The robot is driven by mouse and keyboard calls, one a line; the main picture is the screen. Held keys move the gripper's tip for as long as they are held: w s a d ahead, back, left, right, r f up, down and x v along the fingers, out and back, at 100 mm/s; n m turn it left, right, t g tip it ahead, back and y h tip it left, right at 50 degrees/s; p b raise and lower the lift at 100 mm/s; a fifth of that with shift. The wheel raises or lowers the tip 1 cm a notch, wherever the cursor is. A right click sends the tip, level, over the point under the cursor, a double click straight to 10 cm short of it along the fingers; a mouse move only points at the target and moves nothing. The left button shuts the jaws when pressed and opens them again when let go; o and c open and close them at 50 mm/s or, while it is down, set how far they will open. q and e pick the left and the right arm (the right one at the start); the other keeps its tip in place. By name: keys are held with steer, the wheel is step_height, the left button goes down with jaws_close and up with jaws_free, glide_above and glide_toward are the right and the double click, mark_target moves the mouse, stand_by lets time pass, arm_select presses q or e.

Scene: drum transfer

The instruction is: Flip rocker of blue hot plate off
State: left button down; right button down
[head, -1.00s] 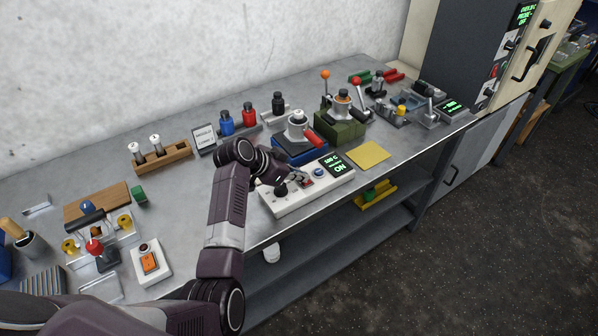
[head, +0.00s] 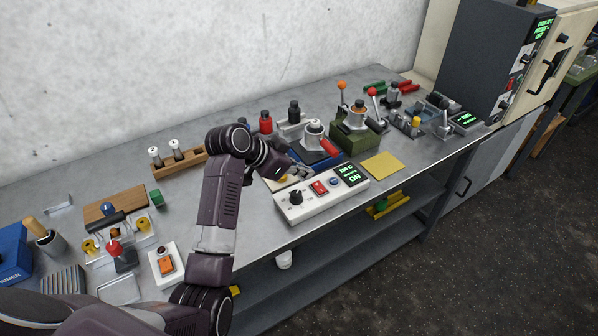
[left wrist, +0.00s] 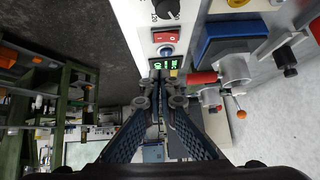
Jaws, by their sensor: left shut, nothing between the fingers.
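The blue hot plate (head: 328,161) stands at the back of the bench behind a white control box (head: 287,213). It also shows in the left wrist view (left wrist: 226,47). The box carries a black knob, a red rocker (head: 319,188), a blue button and a green display (head: 350,174) reading "ON". The rocker is clear to see in the left wrist view (left wrist: 166,38). My left gripper (head: 303,172) is shut and empty, above the back edge of the box and apart from the rocker. My right gripper is out of view.
A green heater block (head: 358,137) with levers stands to the right, and a yellow pad (head: 382,165) lies beside the control box.

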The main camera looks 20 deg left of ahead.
arm_select(q)
steer(key=v, duration=0.2)
steer(key=shift+s+a+r, duration=0.15)
steer(key=shift+s+r, duration=0.05)
steer(key=shift+s, duration=0.05)
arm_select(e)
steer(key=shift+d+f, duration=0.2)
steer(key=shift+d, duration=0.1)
